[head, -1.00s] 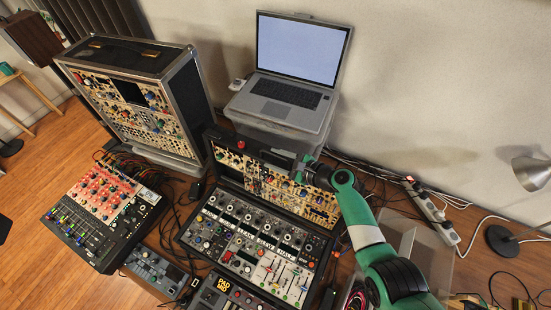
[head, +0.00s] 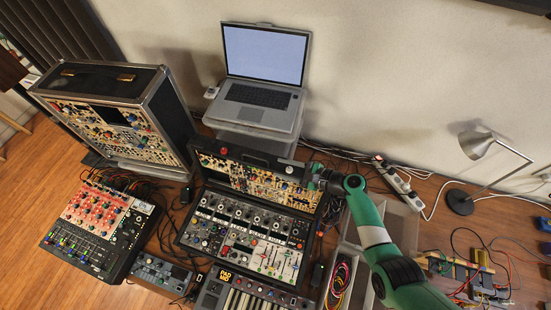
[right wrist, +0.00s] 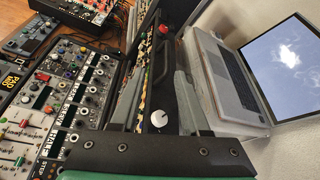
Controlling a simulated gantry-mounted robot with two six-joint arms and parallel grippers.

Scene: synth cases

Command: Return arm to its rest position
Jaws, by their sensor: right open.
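My right arm (head: 375,235) is green with black joints and comes in from the lower right in the head view. Its gripper (head: 291,168) is at the upper right part of the open synth case (head: 262,155), near the top edge of its raised panel. In the right wrist view the two grey fingers (right wrist: 160,100) stand apart, with a white knob (right wrist: 160,118) showing between them. Nothing is seen held. Whether the fingers touch the case cannot be told. My left gripper is in neither current view.
The laptop (head: 262,60) stands open on a clear box behind the case. A tall synth case (head: 125,125) and mixer (head: 105,225) are at left. A clear bin (head: 398,222), power strip (head: 398,178), lamp (head: 462,200) and loose cables (head: 480,270) are at right.

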